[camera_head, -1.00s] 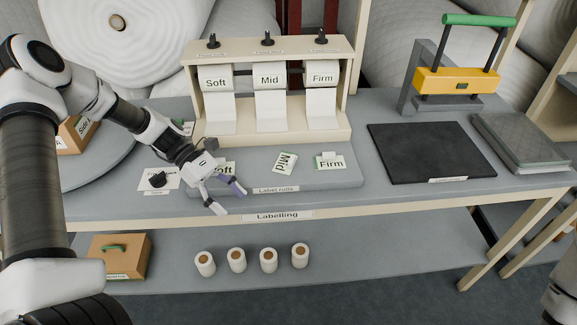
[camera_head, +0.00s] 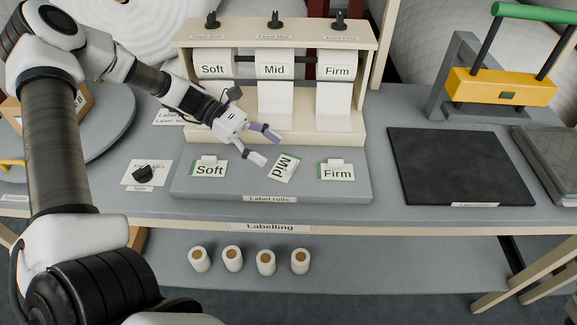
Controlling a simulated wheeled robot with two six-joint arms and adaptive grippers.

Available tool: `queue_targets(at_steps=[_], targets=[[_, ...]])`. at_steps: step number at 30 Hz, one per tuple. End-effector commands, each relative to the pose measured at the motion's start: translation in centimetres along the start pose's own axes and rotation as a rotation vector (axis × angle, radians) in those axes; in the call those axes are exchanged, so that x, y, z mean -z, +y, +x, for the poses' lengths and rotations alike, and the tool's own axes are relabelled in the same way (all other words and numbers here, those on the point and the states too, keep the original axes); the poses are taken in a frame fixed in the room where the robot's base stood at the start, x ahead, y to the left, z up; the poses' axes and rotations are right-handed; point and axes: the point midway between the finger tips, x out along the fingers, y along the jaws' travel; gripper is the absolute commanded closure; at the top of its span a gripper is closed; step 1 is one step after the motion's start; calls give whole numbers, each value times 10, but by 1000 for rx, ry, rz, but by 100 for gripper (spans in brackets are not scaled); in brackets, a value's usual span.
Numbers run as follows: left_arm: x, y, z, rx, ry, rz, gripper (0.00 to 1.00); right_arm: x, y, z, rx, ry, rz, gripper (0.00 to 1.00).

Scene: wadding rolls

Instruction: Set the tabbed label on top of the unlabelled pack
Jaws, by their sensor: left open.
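Three labels lie on the grey label board: Soft (camera_head: 208,169), Mid (camera_head: 284,167) and Firm (camera_head: 336,171). Soft and Firm lie square with a small pale tab standing at their top edge. Mid lies turned, its text running steeply. My left gripper (camera_head: 266,147) is open and empty, its fingers spread just left of and above the Mid label, apart from it as far as I can tell. A cardboard pack (camera_head: 82,99) marked B sits at the left on a round grey table, mostly hidden behind my left arm. My right gripper is out of view.
A roll dispenser (camera_head: 358,122) with Soft, Mid and Firm rolls stands behind the labels. A black mat (camera_head: 447,165) and a yellow press (camera_head: 500,88) are at the right. A white card with a black object (camera_head: 143,173) lies left of the board. Several small rolls stand on the lower shelf.

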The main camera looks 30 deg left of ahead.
Motion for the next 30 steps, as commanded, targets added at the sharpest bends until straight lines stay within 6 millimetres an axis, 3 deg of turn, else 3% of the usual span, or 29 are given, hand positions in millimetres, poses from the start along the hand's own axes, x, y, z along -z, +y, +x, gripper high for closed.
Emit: queue_targets(at_steps=[10, 18, 21, 23, 30], targets=[[5, -3, 53, 4, 2, -3, 33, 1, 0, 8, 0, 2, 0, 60], [4, -2, 59, -1, 1, -1, 33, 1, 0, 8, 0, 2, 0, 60], [4, -2, 59, -1, 1, -1, 61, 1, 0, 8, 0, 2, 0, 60], [4, -2, 59, -1, 1, -1, 74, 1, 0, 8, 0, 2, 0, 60], [4, -2, 59, -1, 1, -1, 80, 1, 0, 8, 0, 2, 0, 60]])
